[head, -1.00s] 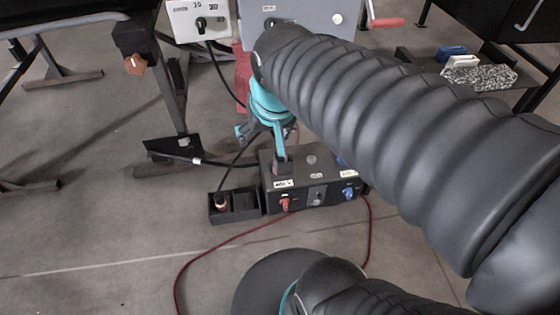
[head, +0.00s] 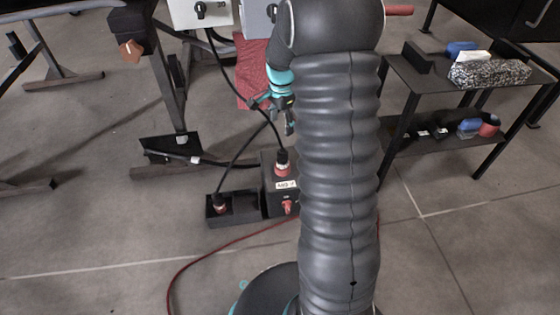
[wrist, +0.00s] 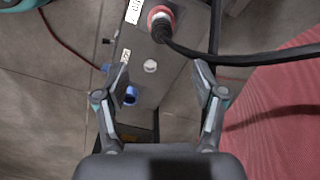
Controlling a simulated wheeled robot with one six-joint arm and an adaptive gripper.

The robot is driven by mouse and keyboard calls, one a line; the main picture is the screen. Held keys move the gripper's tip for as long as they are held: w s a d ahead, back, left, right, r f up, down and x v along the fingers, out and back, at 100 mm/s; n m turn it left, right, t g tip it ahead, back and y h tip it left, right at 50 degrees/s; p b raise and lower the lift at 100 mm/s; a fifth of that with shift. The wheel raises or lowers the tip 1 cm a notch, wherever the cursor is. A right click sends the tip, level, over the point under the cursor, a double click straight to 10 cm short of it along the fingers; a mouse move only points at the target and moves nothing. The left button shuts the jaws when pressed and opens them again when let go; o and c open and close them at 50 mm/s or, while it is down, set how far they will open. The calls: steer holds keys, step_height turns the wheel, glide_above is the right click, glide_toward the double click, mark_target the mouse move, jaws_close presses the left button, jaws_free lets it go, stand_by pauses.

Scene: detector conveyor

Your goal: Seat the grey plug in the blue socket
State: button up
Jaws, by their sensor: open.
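The blue socket (wrist: 131,95) shows as a blue ring on top of the dark box (wrist: 180,75) in the wrist view; my arm hides it in the head view. A dark plug with a black cable (wrist: 162,28) stands at a red-collared socket on the same box; it also shows in the head view (head: 282,158). Another dark plug with a red collar (head: 220,203) sits in a small black bin. I cannot tell which is the grey plug. My gripper (wrist: 160,68) is open and empty above the box; its fingers show in the head view (head: 288,128).
A red mat (wrist: 285,110) lies beside the box. A black cable (wrist: 250,57) crosses the wrist view, and a red cable (head: 200,257) runs over the floor. A black shelf cart (head: 440,80) with several items stands right. The floor ahead of the bin is open.

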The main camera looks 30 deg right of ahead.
mark_target(283, 150)
steer(key=shift+m, duration=0.4)
steer(key=f+b, duration=0.1)
steer(key=f, duration=0.9)
steer(key=d+f+b, duration=0.1)
steer(key=f, duration=0.5)
steer(key=shift+w+b, duration=0.3)
steer(key=shift+w, duration=0.1)
jaws_close()
